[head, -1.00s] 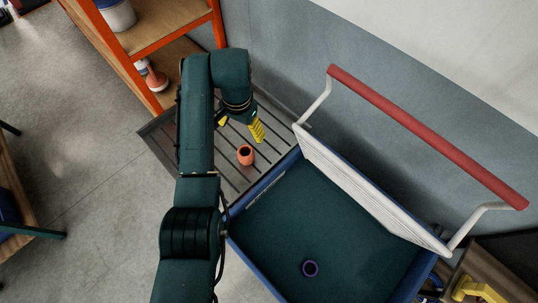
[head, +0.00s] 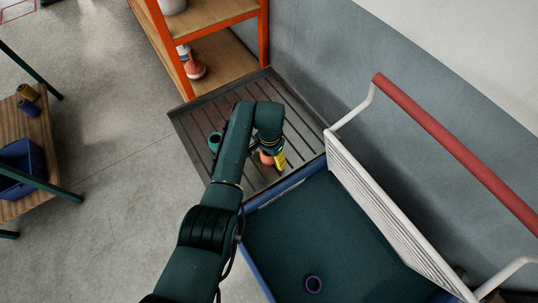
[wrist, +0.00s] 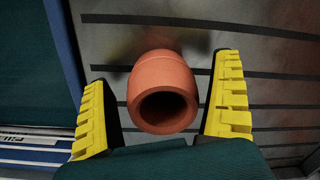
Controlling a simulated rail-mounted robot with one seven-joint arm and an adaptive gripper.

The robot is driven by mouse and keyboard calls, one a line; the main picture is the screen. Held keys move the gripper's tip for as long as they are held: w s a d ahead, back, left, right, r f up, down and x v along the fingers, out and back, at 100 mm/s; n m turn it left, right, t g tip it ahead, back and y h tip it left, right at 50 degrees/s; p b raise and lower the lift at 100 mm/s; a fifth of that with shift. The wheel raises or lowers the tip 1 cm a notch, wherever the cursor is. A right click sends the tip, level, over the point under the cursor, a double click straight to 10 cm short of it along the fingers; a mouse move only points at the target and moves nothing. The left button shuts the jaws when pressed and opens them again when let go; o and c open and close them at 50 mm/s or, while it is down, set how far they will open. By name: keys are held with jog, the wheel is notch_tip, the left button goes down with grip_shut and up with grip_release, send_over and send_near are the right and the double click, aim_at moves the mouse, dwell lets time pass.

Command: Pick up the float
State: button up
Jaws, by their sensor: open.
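The orange float (head: 266,157), a rounded barrel shape with a dark round opening, stands on the slatted grey tray (head: 190,125), partly hidden by my arm in the head view. In the wrist view the float (wrist: 163,92) sits between the two yellow fingers of my gripper (wrist: 162,100), with its opening towards the camera. My gripper (head: 276,160) is open, with a visible gap on both sides of the float. The right gap looks a little narrower at the float's lower part.
A teal piece (head: 214,141) stands on the slatted tray left of my arm. An orange shelf (head: 180,60) rises behind.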

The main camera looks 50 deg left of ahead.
jog(key=c, duration=1.3)
